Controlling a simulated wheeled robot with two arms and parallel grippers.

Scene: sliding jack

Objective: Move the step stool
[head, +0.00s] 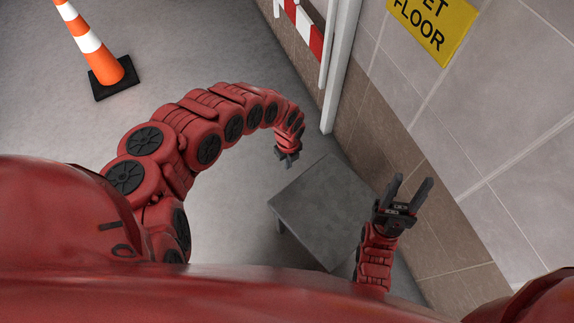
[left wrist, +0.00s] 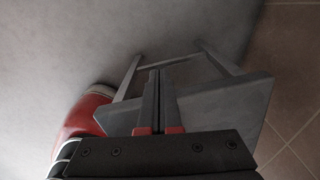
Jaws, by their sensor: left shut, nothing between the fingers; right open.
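The step stool (head: 322,212) is grey with a flat rectangular top, and stands on the floor near the wall in the head view. In the left wrist view its top (left wrist: 228,108) and legs show, partly hidden behind my gripper. My left gripper (head: 288,161) is near the stool's far left edge, with its fingers together and empty. Its shut fingers (left wrist: 157,74) overlap the stool in the left wrist view; I cannot tell whether they touch it. My right gripper (head: 412,186) is open and empty to the right of the stool, fingers pointing toward the wall.
A tiled wall (head: 490,110) runs along the right, with a yellow floor sign (head: 432,25) on it. A red and white barrier (head: 304,28) with a white post stands behind the stool. An orange and white cone (head: 92,48) stands at upper left. The floor between is clear.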

